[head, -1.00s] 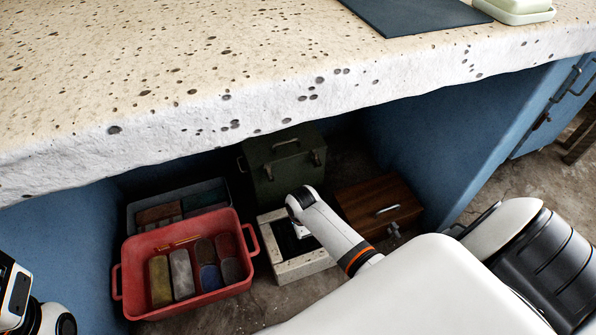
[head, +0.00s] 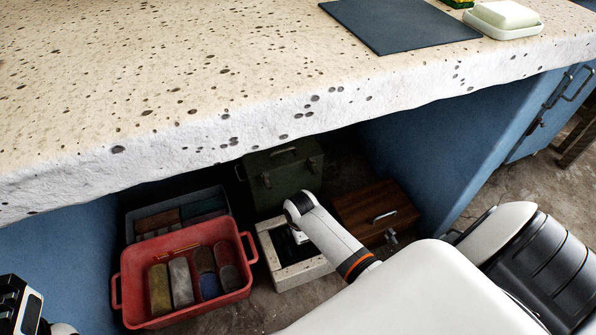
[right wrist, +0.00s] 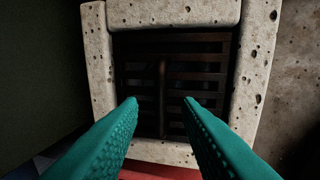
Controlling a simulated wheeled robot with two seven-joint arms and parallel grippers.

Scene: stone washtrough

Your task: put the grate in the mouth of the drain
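The stone drain (head: 297,273) is a pale speckled block with a square mouth, on the floor under the counter. In the right wrist view its rim (right wrist: 255,75) frames the dark slatted grate (right wrist: 200,76). The grate lies within the mouth outline; I cannot tell whether it sits flush. A thin upright bar stands out near its middle. My right gripper (right wrist: 160,102) has teal fingers, apart with nothing between them, pointing at the grate. In the head view my right wrist hides these fingers and part of the mouth. My left gripper (head: 14,300) is at the lower left edge, fingers unclear.
A red tub (head: 130,290) with several coloured blocks stands left of the drain, a grey crate (head: 131,222) behind it. A green box (head: 283,178) is behind the drain, a wooden box (head: 375,208) to its right. The thick stone counter (head: 200,100) overhangs them all.

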